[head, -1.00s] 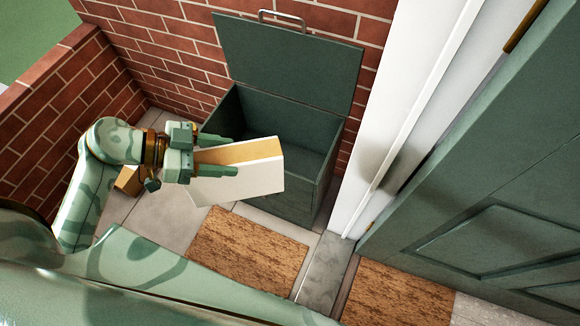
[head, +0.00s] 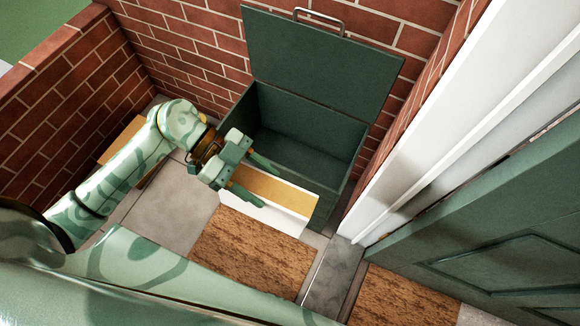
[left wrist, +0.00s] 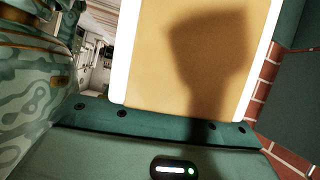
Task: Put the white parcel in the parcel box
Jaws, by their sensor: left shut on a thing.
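The white parcel (head: 284,213) has a tan strip along its top face and is tilted in the head view. My left gripper (head: 254,180) is shut on its left end. In the left wrist view the parcel (left wrist: 205,60) fills the upper middle, with a shadow on its tan face. The dark green parcel box (head: 353,160) stands against the brick wall with its lid (head: 325,60) raised and its inside showing empty. The parcel is at the near side of the box, over or in front of its front wall; the exact gap is unclear. My right gripper is not in view.
A brown box (head: 122,140) stands on the paving at the left by the low brick wall. A brown doormat (head: 250,252) lies in front of the parcel box. A white door frame (head: 425,110) and green door (head: 500,240) stand at the right.

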